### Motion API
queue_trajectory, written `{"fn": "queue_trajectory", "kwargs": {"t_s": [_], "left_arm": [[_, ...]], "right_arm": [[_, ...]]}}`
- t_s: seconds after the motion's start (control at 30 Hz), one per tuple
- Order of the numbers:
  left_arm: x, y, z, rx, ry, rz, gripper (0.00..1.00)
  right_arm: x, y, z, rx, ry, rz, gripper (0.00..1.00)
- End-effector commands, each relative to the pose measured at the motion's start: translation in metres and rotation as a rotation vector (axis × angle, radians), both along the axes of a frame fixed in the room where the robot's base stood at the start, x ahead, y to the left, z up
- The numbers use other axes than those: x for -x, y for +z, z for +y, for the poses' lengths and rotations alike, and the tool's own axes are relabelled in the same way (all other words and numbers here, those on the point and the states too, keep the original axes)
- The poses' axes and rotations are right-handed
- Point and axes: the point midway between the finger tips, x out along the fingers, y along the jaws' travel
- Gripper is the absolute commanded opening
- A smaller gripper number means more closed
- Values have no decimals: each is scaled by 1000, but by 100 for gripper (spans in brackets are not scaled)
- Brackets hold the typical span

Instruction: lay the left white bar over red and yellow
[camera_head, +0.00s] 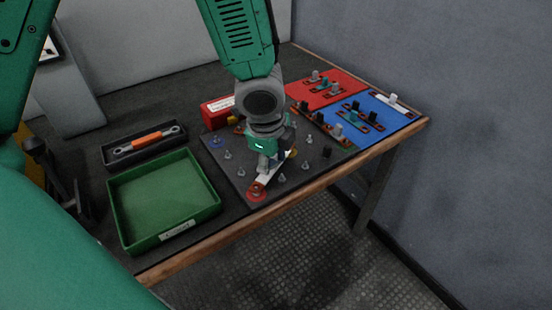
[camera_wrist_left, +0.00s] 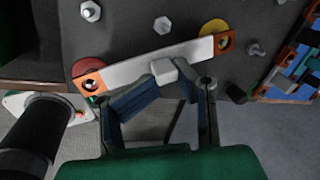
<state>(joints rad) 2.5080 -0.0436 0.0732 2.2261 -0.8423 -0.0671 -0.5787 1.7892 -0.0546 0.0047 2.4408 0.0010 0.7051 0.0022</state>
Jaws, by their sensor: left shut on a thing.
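My left gripper (camera_head: 266,160) is over the dark stud board and shut on the grey block in the middle of a white bar (camera_head: 273,174). In the left wrist view, the fingers of my left gripper (camera_wrist_left: 164,82) pinch that block on the white bar (camera_wrist_left: 131,69). The bar has orange ends. One end lies over the red disc (camera_wrist_left: 85,64), the other over the yellow disc (camera_wrist_left: 213,27). The red disc (camera_head: 257,196) also shows at the board's front in the head view. Whether the bar rests fully on the studs cannot be told. My right gripper is not in view.
A green tray (camera_head: 197,215) stands left of the board, with an orange-handled wrench (camera_head: 148,139) in a black tray behind it. Red (camera_head: 343,95) and blue (camera_head: 397,118) panels with several bars lie to the right. A red box (camera_head: 216,108) stands behind the board.

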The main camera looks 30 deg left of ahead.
Motion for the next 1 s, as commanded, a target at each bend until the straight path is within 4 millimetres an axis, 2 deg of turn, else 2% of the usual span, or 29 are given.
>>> {"fn": "queue_trajectory", "kwargs": {"t_s": [0.93, 0.97, 1.0], "left_arm": [[0, -11, 0, 1, 0, -1, 0], [0, -11, 0, 1, 0, -1, 27], [0, -10, 0, 1, 0, -1, 41]], "right_arm": [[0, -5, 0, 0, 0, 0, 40], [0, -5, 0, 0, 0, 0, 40], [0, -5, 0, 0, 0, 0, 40]]}}
